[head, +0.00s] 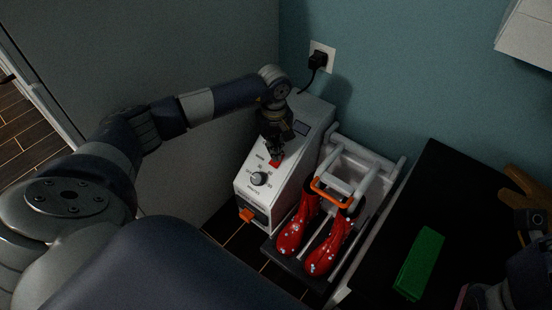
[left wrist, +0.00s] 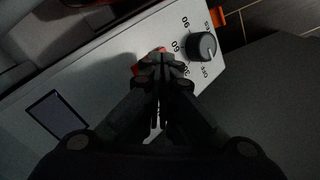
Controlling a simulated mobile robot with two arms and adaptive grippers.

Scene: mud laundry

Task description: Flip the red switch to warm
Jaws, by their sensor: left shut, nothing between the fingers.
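The red switch (head: 274,163) is on the sloped top panel of a white boot dryer (head: 246,184), just above a dark round knob (head: 259,179). My left gripper (head: 276,157) is shut and empty, its fingertips right at the switch. In the left wrist view the closed fingertips (left wrist: 161,60) cover most of the switch, and a bit of red (left wrist: 139,68) shows beside them. I cannot tell whether they touch it or which way the switch is set. Part of my right arm shows at the right edge; its gripper's jaws are not clear.
Red spotted boots (head: 325,247) stand on the dryer's rack beside the panel. An orange handle (head: 332,193) is above them. A plug (head: 317,60) sits in the wall outlet. A dark bench (head: 385,265) with a green block (head: 419,262) is at the right.

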